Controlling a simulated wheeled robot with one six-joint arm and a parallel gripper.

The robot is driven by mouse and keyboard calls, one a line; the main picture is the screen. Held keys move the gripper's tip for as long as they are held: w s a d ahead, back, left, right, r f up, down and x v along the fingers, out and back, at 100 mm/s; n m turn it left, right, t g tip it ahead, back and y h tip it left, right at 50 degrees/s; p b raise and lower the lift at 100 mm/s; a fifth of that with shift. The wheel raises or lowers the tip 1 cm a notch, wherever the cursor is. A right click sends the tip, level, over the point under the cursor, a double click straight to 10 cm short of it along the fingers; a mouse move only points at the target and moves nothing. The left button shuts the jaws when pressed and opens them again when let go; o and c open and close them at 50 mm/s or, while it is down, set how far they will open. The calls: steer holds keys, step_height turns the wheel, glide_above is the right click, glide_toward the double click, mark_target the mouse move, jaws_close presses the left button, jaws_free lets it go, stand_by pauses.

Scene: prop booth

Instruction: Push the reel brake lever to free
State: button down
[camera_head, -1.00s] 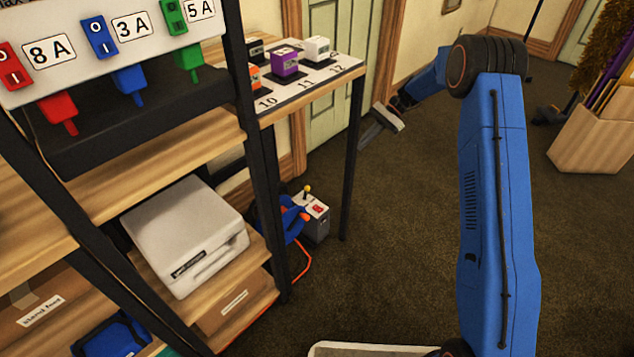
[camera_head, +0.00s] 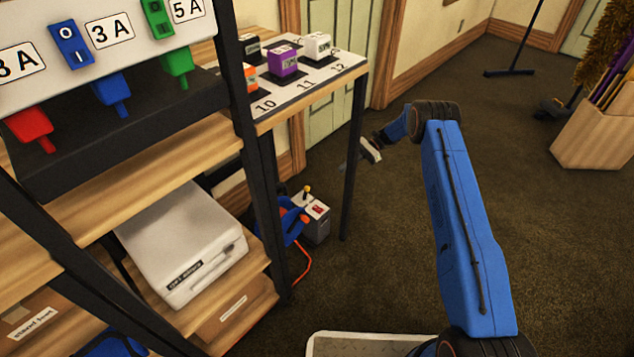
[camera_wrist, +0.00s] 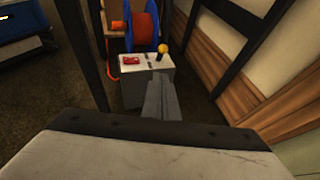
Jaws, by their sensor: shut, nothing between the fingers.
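The brake lever, a short dark stick with a yellow knob (camera_head: 308,189), stands on top of a grey box (camera_head: 316,222) on the floor. It also shows in the wrist view as a yellow knob (camera_wrist: 163,48), beside a red part on the box (camera_wrist: 133,86). A blue reel with an orange-red core (camera_wrist: 146,25) is behind the box. My gripper (camera_head: 345,165) is shut and empty, near the table leg. In the wrist view my gripper (camera_wrist: 160,84) points at the box, with its tips below the knob in the picture. I see no clear contact with the lever.
A dark table leg (camera_head: 353,160) stands between the box and my arm in the head view. The numbered table (camera_head: 340,72) is above. A shelf rack (camera_head: 262,170) with a white case (camera_head: 190,255) is at left. Open carpet lies at right.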

steer(key=shift+w+a+f, duration=0.15)
steer(key=shift+w+f, duration=0.05)
steer(key=shift+f, duration=0.55)
glide_toward(306, 193)
step_height(306, 193, down, 2)
steer(key=w, duration=0.1)
steer(key=shift+s+a+r, duration=0.1)
steer(key=shift+s+a, duration=0.35)
steer(key=shift+a, duration=0.35)
steer(key=shift+s+a+r, duration=0.1)
steer(key=shift+s+a, duration=0.35)
steer(key=shift+a, duration=0.35)
steer(key=shift+s+a+r, duration=0.1)
steer(key=shift+s+r, duration=0.05)
steer(key=shift+r, duration=0.05)
